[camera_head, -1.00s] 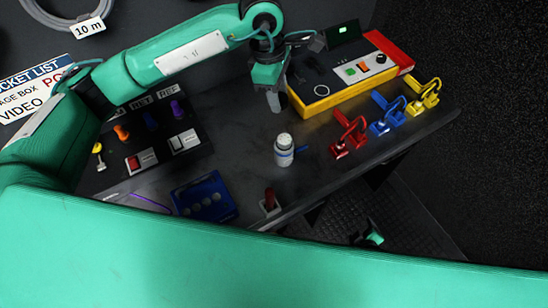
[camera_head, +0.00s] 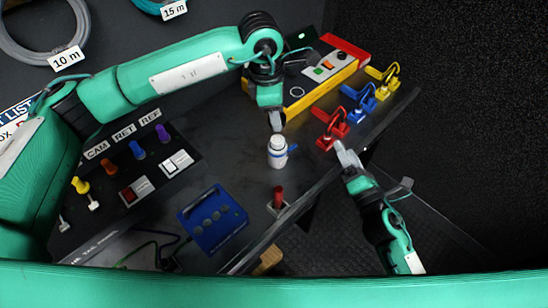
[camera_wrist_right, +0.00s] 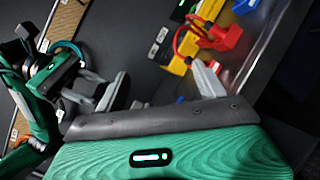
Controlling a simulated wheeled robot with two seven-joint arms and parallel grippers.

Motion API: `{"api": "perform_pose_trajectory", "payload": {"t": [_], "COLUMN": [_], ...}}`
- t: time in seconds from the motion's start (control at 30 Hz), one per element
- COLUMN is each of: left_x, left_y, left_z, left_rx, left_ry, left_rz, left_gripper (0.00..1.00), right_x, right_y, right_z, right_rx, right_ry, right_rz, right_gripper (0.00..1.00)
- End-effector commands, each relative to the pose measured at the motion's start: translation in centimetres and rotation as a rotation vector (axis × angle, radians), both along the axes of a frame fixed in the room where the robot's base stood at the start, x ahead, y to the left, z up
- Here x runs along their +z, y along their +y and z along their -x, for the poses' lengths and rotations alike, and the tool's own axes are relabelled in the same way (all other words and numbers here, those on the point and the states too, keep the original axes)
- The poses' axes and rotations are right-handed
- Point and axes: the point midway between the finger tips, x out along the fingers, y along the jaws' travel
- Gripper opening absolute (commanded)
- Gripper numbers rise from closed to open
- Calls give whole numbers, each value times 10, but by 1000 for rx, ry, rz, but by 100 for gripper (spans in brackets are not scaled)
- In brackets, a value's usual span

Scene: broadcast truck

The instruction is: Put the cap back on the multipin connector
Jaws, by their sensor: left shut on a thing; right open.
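A white upright cylinder (camera_head: 277,158) with a rounded top stands on the dark desk; I take it for the multipin connector. A small blue piece sticks out on its right. My left gripper (camera_head: 277,122) is shut just above and behind the cylinder's top in the head view. What it holds is small, grey and mostly hidden by the fingers; it may be the cap. I cannot tell whether it touches the cylinder. My right gripper (camera_head: 345,152) is open and empty beside the desk's right edge, near the red clip. Its open fingers also show in the right wrist view (camera_wrist_right: 165,88).
Red (camera_head: 332,128), blue (camera_head: 361,103) and yellow (camera_head: 384,82) looped clips line the right edge. A yellow-sided control box (camera_head: 327,86) stands behind.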

Motion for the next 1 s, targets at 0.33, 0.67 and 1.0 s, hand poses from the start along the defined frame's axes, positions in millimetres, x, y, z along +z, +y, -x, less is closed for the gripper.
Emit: {"api": "perform_pose_trajectory", "payload": {"t": [0.33,0.67,1.0], "left_x": [0,0,0], "left_y": [0,0,0], "left_z": [0,0,0], "left_rx": [1,2,3], "left_ry": [0,0,0], "left_rz": [-1,-1,-1], "left_gripper": [20,20,20], "right_x": [-16,-47,-51], "right_y": [47,76,78], "right_z": [7,25,27], "right_rx": [268,503,527], "right_ry": [-237,-428,-446], "right_rz": [432,753,783], "right_gripper": [72,72,72]}}
